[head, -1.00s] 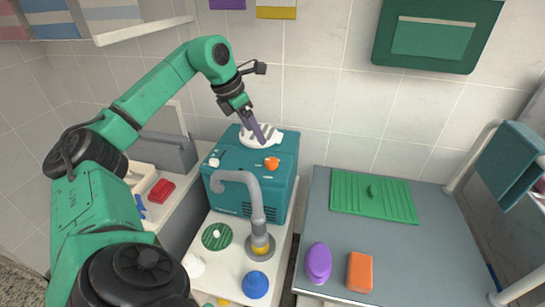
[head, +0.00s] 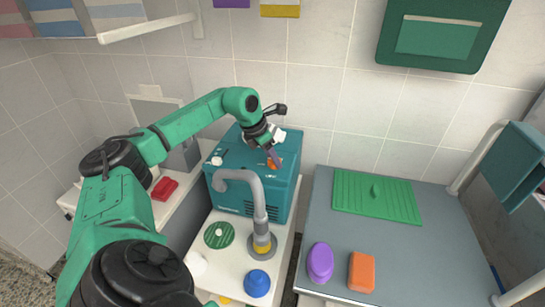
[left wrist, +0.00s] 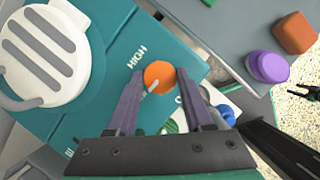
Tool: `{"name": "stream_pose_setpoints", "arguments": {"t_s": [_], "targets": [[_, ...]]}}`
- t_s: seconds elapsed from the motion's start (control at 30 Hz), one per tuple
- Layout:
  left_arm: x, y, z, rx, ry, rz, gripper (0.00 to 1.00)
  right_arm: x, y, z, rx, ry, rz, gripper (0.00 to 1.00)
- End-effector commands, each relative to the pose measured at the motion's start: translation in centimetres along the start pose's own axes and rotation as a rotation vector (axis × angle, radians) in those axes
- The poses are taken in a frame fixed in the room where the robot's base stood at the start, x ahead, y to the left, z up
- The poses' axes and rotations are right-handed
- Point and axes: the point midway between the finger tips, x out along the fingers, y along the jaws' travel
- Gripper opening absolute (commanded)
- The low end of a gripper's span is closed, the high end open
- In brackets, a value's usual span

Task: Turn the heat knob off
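The heat knob (head: 272,163) is a round orange dial on the top of a teal box (head: 233,160). In the left wrist view the orange knob (left wrist: 159,77) has a white pointer running to its lower left, with the word HIGH printed beside it. A second label at its lower right is partly hidden by a finger. My left gripper (head: 276,161) is over the knob. Its two purple fingers (left wrist: 158,80) are parted, one on each side of the knob; I cannot tell whether they touch it.
A white ribbed round piece (left wrist: 43,52) lies on the box beside the knob. A grey curved tap (head: 257,205) stands in front of the box. A purple object (head: 319,262) and an orange block (head: 361,271) sit on the grey table at right.

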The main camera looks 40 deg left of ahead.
Motion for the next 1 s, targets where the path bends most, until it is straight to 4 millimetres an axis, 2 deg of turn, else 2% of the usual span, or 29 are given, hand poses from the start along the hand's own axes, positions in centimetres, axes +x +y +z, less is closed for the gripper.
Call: {"name": "stream_pose_setpoints", "arguments": {"t_s": [0.47, 1.0], "targets": [[-0.2, -0.1, 0.1, -0.070, -0.002, 0.030, 0.00, -0.5, 0.0, -0.1, 0.000, 0.002, 0.000, 0.65], [-0.3, -0.3, 0.3, -0.477, -0.005, 0.199, 0.00, -2.2, 0.1, -0.3, -0.001, 0.001, 0.001, 0.65]]}}
